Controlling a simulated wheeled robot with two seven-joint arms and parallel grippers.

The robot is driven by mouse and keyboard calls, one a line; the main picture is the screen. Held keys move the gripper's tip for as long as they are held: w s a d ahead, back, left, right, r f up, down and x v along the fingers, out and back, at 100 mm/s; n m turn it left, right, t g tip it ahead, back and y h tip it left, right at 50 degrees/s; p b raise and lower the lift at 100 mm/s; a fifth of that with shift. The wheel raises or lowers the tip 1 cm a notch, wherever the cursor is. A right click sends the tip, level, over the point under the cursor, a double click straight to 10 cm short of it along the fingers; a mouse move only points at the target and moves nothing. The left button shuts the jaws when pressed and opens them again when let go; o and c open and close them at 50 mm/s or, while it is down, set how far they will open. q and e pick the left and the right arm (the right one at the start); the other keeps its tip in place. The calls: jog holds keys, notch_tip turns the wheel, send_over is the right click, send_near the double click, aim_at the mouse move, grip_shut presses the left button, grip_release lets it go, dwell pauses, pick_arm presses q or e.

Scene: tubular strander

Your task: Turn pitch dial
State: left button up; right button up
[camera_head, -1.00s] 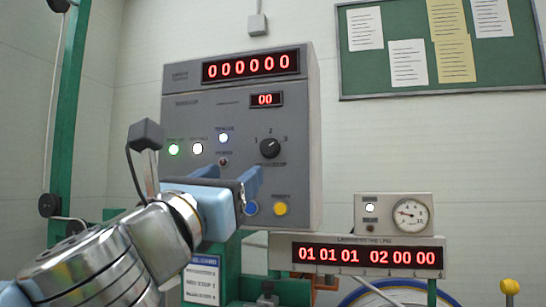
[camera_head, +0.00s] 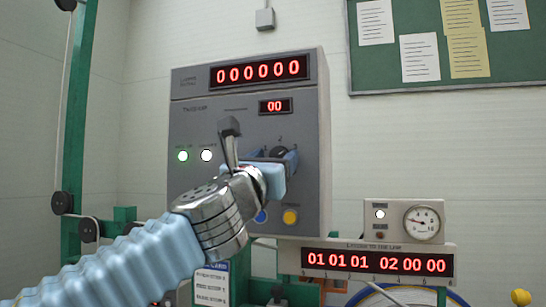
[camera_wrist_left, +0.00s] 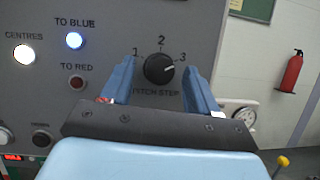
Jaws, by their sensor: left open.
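The pitch dial is a round black knob (camera_wrist_left: 159,68) labelled PITCH STEP, with marks 1, 2 and 3 around it. Its light pointer line faces towards 3. In the head view the dial (camera_head: 281,152) shows partly behind my gripper. My left gripper (camera_head: 275,161) is open in front of the grey panel. In the left wrist view its two blue fingers (camera_wrist_left: 160,72) stand left and right of the dial with a gap on each side. I cannot tell whether the fingertips reach around the knob. My right gripper is in neither view.
The grey control box (camera_head: 322,120) carries red displays and lit lamps. A blue button (camera_head: 261,216) and a yellow button (camera_head: 290,216) sit below the dial. A gauge box (camera_head: 404,221) and a long counter display (camera_head: 378,262) are at lower right.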

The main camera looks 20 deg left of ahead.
pick_arm(q)
jog(key=c, duration=1)
jog(key=shift+c, duration=0.2)
